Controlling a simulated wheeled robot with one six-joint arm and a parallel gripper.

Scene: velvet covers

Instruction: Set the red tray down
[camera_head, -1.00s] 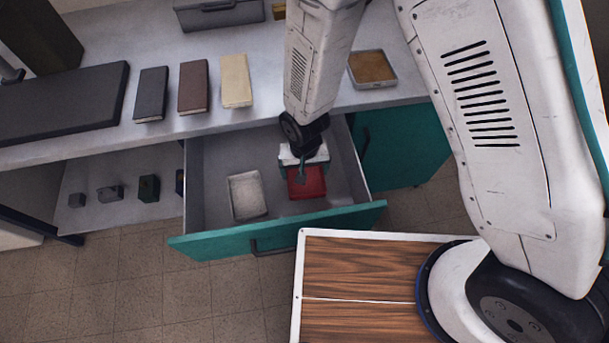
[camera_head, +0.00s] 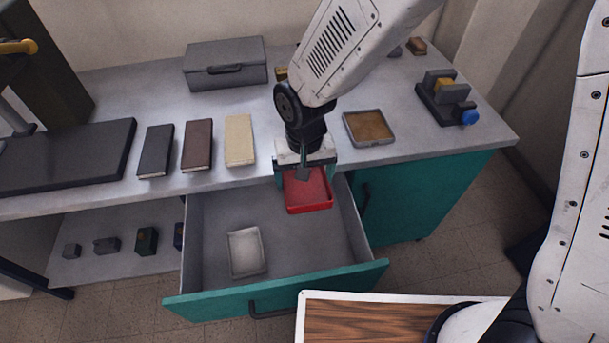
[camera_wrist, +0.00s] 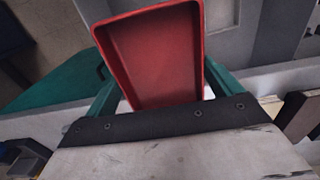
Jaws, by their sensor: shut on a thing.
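The red tray (camera_head: 308,194) is a shallow, empty rectangular tray. My gripper (camera_head: 304,176) is shut on it and holds it above the back right part of the open teal drawer (camera_head: 290,235), near the bench's front edge. In the wrist view the red tray (camera_wrist: 155,55) fills the space between the gripper's two teal fingers (camera_wrist: 160,95) and extends away from them. The gripper hides the tray's near end there.
A pale tray (camera_head: 247,251) lies in the drawer's left half. On the bench (camera_head: 255,185) are three books (camera_head: 198,145), a tray with a brown surface (camera_head: 369,127), a grey case (camera_head: 226,64) and a blue-knobbed device (camera_head: 446,97).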

